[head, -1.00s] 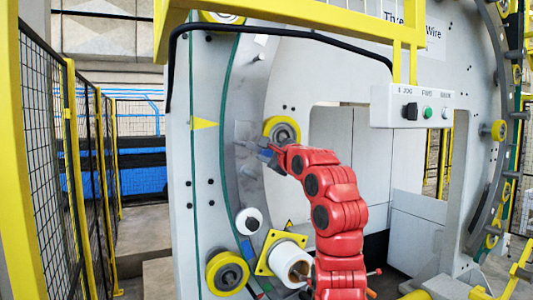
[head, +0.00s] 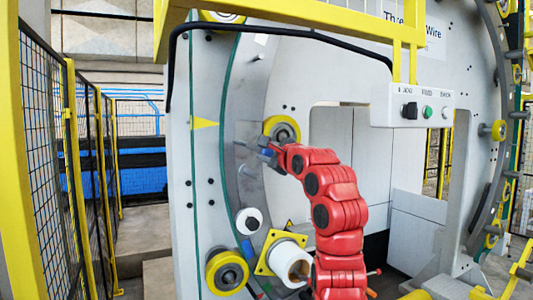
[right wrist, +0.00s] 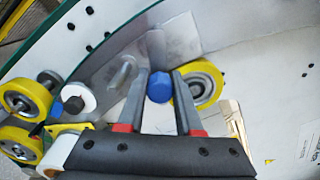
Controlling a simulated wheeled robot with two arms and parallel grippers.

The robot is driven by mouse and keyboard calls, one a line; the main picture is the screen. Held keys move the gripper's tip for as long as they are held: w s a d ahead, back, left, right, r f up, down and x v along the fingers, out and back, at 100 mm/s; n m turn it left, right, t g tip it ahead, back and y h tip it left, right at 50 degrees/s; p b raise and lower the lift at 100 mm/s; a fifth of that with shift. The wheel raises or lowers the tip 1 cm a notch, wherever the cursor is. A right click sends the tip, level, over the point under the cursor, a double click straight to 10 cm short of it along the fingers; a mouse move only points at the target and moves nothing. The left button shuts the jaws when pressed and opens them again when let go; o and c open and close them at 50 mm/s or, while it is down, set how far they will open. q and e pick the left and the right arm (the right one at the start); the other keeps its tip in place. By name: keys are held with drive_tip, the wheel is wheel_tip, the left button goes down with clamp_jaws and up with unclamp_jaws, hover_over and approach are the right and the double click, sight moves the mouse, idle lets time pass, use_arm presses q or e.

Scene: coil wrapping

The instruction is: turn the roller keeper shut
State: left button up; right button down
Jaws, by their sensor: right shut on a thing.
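My right gripper (head: 266,154), on the red arm, is at the inner face of the grey ring, just left of and below a yellow-rimmed roller (head: 282,129). In the right wrist view its two dark fingers (right wrist: 159,97) are closed on the sides of a round blue knob (right wrist: 159,87), which I take for the roller keeper's grip. A blue part also shows at the gripper's tip in the head view (head: 247,165). The yellow roller (right wrist: 208,83) is right beside the right finger. A grey plate (right wrist: 183,37) lies beyond the knob. My left gripper is not in view.
Lower on the machine are a white-capped post (head: 249,221), another yellow roller (head: 227,272) and a white cylinder on a yellow flange (head: 288,262). A control box (head: 425,107) hangs at upper right from a yellow frame. A mesh fence (head: 85,170) stands at left.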

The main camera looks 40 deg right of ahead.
drive_tip(key=shift+w+a+f+m+b, duration=0.15)
drive_tip(key=shift+f+m+b, duration=0.4)
drive_tip(key=shift+b, duration=1.3)
drive_tip(key=shift+w+a+f+m+b, duration=0.1)
drive_tip(key=shift+a+f+m+b, duration=0.15)
drive_tip(key=shift+m+b, duration=1.05)
drive_tip(key=shift+b, duration=0.55)
drive_tip(key=shift+a+m, duration=0.15)
drive_tip(key=shift+m, duration=0.1)
drive_tip(key=shift+w+a+f+m+p, duration=0.15)
drive_tip(key=shift+a+m+p, duration=0.15)
drive_tip(key=shift+m, duration=0.6)
drive_tip(key=shift+s+a+f+m+p, duration=0.15)
drive_tip(key=shift+m+p, duration=0.25)
drive_tip(key=shift+m, duration=0.5)
drive_tip(key=shift+w+a+f+m+p, duration=0.15)
drive_tip(key=shift+a+m+p, duration=0.15)
drive_tip(key=shift+m, duration=0.6)
drive_tip(key=c, duration=0.6)
unclamp_jaws()
